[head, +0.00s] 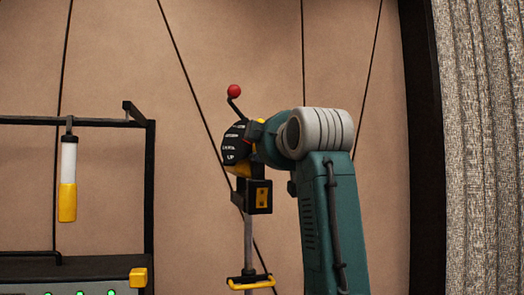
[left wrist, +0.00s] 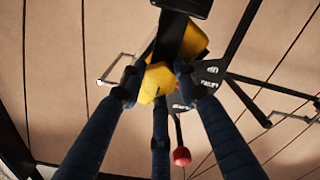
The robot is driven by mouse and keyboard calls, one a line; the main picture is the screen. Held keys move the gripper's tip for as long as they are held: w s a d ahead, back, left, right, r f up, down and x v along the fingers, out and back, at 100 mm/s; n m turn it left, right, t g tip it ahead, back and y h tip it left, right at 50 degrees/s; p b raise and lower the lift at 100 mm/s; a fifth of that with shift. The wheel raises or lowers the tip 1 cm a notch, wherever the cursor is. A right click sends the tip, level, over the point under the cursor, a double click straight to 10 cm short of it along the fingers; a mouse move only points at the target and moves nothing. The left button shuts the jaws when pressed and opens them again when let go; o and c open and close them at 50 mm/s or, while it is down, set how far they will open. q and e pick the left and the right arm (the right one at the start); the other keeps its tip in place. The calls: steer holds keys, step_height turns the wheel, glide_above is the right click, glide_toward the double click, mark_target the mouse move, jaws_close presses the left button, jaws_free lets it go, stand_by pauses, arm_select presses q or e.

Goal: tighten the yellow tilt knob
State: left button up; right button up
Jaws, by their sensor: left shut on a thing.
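The yellow tilt knob (left wrist: 157,84) shows in the left wrist view, between the dark fingers of my left gripper (left wrist: 160,90). The gripper is shut on it. Behind the knob are a larger yellow part (left wrist: 192,40) and a black plate with white lettering (left wrist: 208,72). In the head view the plate (head: 235,143), with "UP" readable, sits on top of a pole. A lever with a red ball (head: 234,91) rises above it. My teal and grey left arm stands right of the plate. The knob and fingertips are mostly hidden there. My right gripper is not in view.
Under the plate hang a black box with a yellow panel (head: 263,197) and a yellow handle (head: 250,285). At left, a black frame (head: 150,190) carries a hanging white and yellow cylinder (head: 68,185) above a console (head: 70,270). Dark cables cross the wall.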

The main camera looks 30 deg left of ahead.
arm_select(q)
steer(key=shift+w+f, duration=0.15)
steer(key=shift+f, duration=0.25)
steer(key=o, duration=1)
steer(key=shift+o, duration=0.8)
steer(key=shift+d+r, duration=0.15)
steer(key=shift+d, duration=0.05)
steer(key=v, duration=1.2)
steer(key=shift+w, duration=0.1)
